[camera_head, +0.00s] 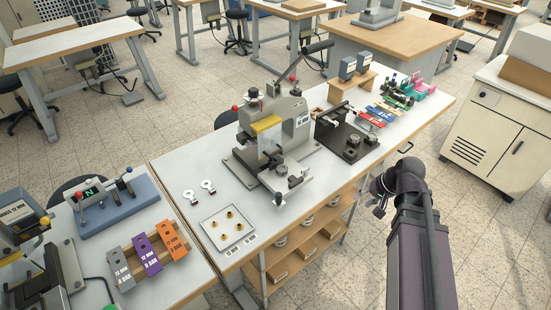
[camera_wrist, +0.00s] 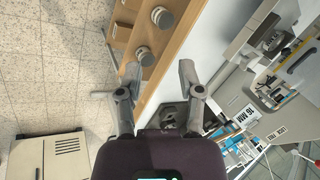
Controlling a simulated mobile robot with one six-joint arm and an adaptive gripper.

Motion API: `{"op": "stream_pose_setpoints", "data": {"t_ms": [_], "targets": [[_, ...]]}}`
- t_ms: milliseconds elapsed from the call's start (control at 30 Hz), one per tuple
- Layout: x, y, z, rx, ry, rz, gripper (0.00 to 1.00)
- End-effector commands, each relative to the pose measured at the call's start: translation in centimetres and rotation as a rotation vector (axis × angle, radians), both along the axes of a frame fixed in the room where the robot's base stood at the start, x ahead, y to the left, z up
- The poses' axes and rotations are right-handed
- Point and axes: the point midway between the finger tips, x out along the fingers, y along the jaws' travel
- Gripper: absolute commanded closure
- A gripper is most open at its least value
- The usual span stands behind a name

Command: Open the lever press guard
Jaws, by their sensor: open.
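The grey lever press (camera_head: 301,115) stands on the middle of the white bench, its long lever rising to the upper right. A pale, clear-looking guard (camera_head: 270,147) shows at its front under a yellow strip; it appears to be down, but small detail is hard to tell. Part of the press (camera_wrist: 262,38) shows at the right edge in the wrist view. My gripper (camera_head: 379,190) is off the bench's front right side, apart from the press. In the wrist view my gripper (camera_wrist: 160,68) is open, with nothing between its fingers, over the bench edge.
The white bench (camera_head: 185,160) also holds a tray (camera_head: 224,224) with small brass parts, a black fixture (camera_head: 352,135) and coloured pieces right of the press. Shelves with boxes sit under its front edge. A cabinet (camera_head: 505,125) stands at right; the floor between is clear.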

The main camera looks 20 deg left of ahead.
Motion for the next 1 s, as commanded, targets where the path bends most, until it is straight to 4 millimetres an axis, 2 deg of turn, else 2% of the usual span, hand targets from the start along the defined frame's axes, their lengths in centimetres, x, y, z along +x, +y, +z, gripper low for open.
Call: {"op": "stream_pose_setpoints", "data": {"t_ms": [33,167,300,500,700,1000], "targets": [[0.9,1.7,-0.9,0.062,-0.006,0.0,0.52],[2.3,5.7,-0.8,0.23,-0.015,-0.016,0.52],[3.7,9.6,-0.3,0.41,-0.015,-0.036,0.52],[5.4,14.5,1.0,0.662,0.007,-0.073,0.52],[6.6,17.5,2.6,0.85,0.04,-0.108,0.52],[7.0,18.6,3.7,0.934,0.061,-0.126,0.52]]}}
